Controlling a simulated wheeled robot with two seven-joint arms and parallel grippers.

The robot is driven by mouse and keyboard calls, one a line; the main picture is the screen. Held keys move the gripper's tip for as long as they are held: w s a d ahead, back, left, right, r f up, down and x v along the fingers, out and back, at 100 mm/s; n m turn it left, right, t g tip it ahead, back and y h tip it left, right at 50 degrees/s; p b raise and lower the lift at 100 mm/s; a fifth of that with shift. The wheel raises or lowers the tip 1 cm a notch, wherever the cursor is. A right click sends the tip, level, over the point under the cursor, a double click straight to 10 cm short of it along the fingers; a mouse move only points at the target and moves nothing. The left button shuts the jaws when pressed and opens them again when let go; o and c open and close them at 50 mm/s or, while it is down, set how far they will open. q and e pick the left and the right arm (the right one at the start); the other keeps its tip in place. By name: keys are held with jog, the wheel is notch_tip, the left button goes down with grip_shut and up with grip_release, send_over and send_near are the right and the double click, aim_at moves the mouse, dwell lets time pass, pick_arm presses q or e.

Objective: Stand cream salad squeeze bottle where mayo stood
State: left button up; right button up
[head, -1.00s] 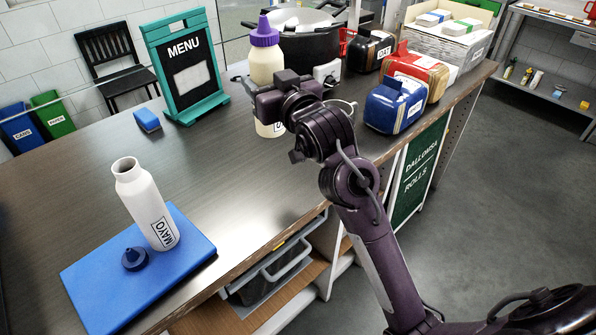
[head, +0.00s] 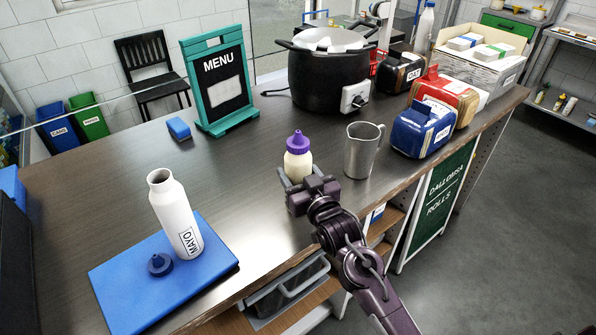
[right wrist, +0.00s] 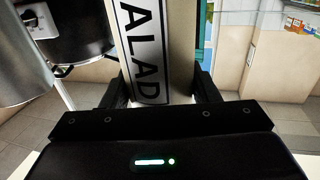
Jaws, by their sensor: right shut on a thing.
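The cream salad squeeze bottle (head: 298,161) has a purple nozzle cap and a pale body. My right gripper (head: 303,180) is shut around it over the counter's front part; I cannot tell whether its base touches the counter. In the right wrist view its label reading "ALAD" (right wrist: 146,50) shows between the fingers (right wrist: 165,85). The white mayo bottle (head: 176,215) stands uncapped on the blue board (head: 125,290) at the left. A dark blue nozzle cap (head: 159,264) lies on the board beside it. My left gripper is not in view.
A metal jug (head: 363,152) stands just right of the held bottle. A black pot (head: 325,85), a menu stand (head: 218,85) and a small blue block (head: 179,128) are farther back. Blue and red packs (head: 421,130) stand right. Counter between held bottle and board is clear.

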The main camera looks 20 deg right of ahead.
jog(key=shift+f, duration=0.1)
jog(key=o, duration=1.2)
jog(key=shift+f, duration=0.1)
jog(key=shift+s, duration=0.1)
jog(key=shift+s+d+r+b, duration=0.1)
jog(key=shift+s+d+b, duration=0.25)
jog(key=shift+s, duration=1.6)
jog(key=shift+s+d+r+b, duration=0.1)
jog(key=shift+s+b, duration=0.5)
jog(key=shift+s, duration=1.4)
jog(key=shift+s+d+b, duration=0.25)
jog(key=shift+s+b, duration=0.2)
jog(key=shift+s, duration=1.5)
jog(key=shift+f, duration=0.1)
